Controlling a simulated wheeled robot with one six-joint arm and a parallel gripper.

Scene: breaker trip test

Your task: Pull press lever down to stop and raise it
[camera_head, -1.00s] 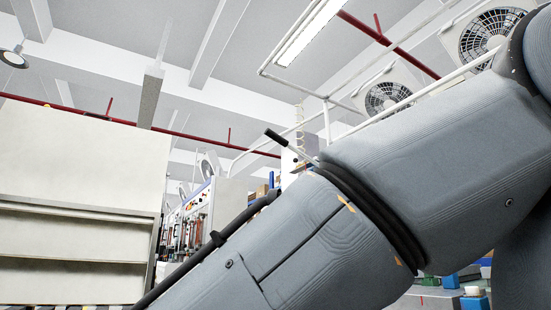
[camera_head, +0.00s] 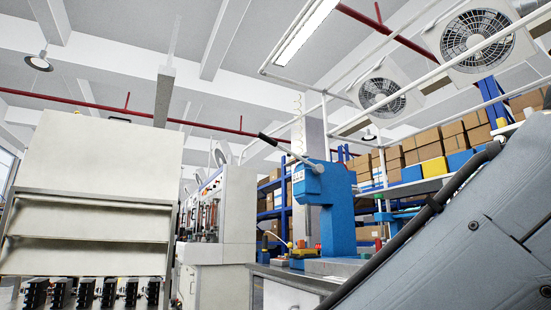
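A blue press (camera_head: 330,195) stands on a workbench right of the middle. Its lever (camera_head: 290,152) has a silver rod and a black grip (camera_head: 268,139) at its upper left end. The lever slants up and to the left from the press head, in the raised direction. Nothing touches the lever in this view. My grey arm fills the lower right corner, to the right of the press. My gripper is outside the picture, so I cannot see its fingers.
A cream cabinet (camera_head: 95,150) with a row of black breakers (camera_head: 85,293) below it stands at the left. The workbench (camera_head: 300,279) carries small coloured parts. Shelves with boxes (camera_head: 425,145) stand at the back right.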

